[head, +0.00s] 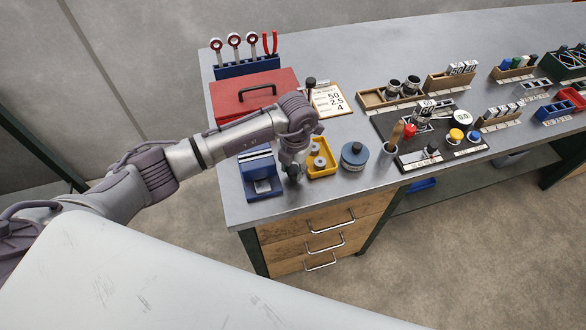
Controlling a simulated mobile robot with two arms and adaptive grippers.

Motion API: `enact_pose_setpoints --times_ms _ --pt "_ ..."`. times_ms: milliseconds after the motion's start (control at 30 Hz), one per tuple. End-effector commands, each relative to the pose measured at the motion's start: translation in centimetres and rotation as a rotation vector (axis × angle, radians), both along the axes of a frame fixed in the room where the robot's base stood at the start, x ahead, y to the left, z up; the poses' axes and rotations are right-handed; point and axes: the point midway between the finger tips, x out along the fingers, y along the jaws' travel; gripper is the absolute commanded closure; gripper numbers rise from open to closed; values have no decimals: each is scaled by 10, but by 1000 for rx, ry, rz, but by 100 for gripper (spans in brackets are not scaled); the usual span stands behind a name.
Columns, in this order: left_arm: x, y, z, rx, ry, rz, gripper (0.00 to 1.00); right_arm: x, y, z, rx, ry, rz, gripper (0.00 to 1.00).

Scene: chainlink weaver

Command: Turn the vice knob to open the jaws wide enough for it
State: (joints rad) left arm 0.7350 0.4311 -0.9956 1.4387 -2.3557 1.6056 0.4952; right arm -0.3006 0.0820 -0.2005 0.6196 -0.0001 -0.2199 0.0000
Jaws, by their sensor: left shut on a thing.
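The blue vice (260,172) stands near the left front corner of the bench, with pale jaw faces on top. At this size I cannot tell how wide its jaws stand apart. My left gripper (293,170) points down just right of the vice, between it and a yellow tray. It is shut on a small dark part that looks like the vice knob; the fingers and arm hide most of it. My right gripper is not in view.
The yellow tray (322,174) with round parts, a dark blue round tin (354,156) and a cup (387,155) stand close on the right. Behind are a red toolbox (262,100) and a printed card (333,100). The bench's front edge is close.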

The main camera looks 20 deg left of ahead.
Motion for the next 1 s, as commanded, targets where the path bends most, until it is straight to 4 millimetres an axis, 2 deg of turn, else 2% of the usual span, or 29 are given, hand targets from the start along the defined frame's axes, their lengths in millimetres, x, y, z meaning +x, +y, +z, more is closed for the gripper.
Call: enact_pose_setpoints --times_ms 400,1000 --pt "2 0 0 0 -4 396 98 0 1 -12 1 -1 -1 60" --pt "3 0 2 0 -4 967 98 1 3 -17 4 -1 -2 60"
